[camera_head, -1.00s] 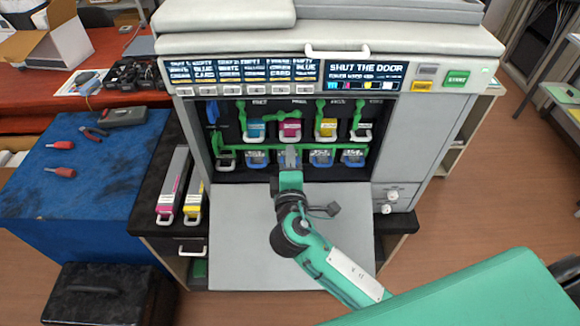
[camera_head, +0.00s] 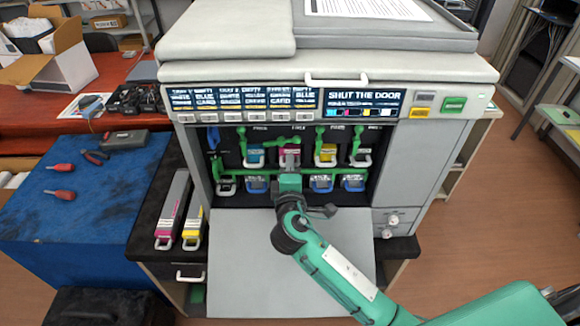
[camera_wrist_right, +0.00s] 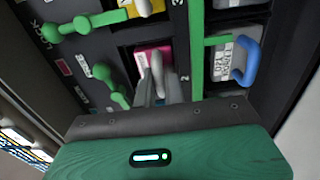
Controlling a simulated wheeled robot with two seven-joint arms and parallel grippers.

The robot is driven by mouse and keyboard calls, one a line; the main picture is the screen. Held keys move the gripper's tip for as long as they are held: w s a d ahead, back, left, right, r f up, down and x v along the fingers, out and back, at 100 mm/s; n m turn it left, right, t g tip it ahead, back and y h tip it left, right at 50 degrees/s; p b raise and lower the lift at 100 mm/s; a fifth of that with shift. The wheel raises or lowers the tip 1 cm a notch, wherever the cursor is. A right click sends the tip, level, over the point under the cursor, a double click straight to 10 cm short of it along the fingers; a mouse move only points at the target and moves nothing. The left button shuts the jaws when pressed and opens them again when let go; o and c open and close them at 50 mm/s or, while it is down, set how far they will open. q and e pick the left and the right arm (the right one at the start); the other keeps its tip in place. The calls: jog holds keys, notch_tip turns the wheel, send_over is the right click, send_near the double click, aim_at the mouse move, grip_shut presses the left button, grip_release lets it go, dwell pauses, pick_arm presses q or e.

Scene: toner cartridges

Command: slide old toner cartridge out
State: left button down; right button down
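The printer (camera_head: 420,160) has its front door (camera_head: 250,265) folded down, showing two rows of cartridge slots. A magenta cartridge (camera_head: 290,150) sits in the upper row, with its pale handle outward; it also shows in the right wrist view (camera_wrist_right: 148,53). My right gripper (camera_head: 290,167) is in front of this slot. In the right wrist view, its grey fingers (camera_wrist_right: 162,92) are at the handle (camera_wrist_right: 157,68), close on either side. Whether they grip it cannot be told. A green lever (camera_wrist_right: 112,85) is beside the slot. My left gripper is out of view.
Cyan (camera_head: 255,155) and yellow (camera_head: 326,153) cartridges flank the magenta one. Magenta (camera_head: 172,210) and yellow (camera_head: 194,222) cartridges lie on the black side shelf. A blue table (camera_head: 90,220) with tools stands left.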

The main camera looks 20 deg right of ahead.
dwell(0.3)
jog(key=b+v, duration=0.1)
jog(key=v, duration=1.9)
jog(key=shift+b, duration=0.35)
jog(key=c, duration=1)
grip_release()
jog(key=shift+r, duration=0.1)
jog(key=b+v, duration=0.1)
jog(key=v, duration=0.6)
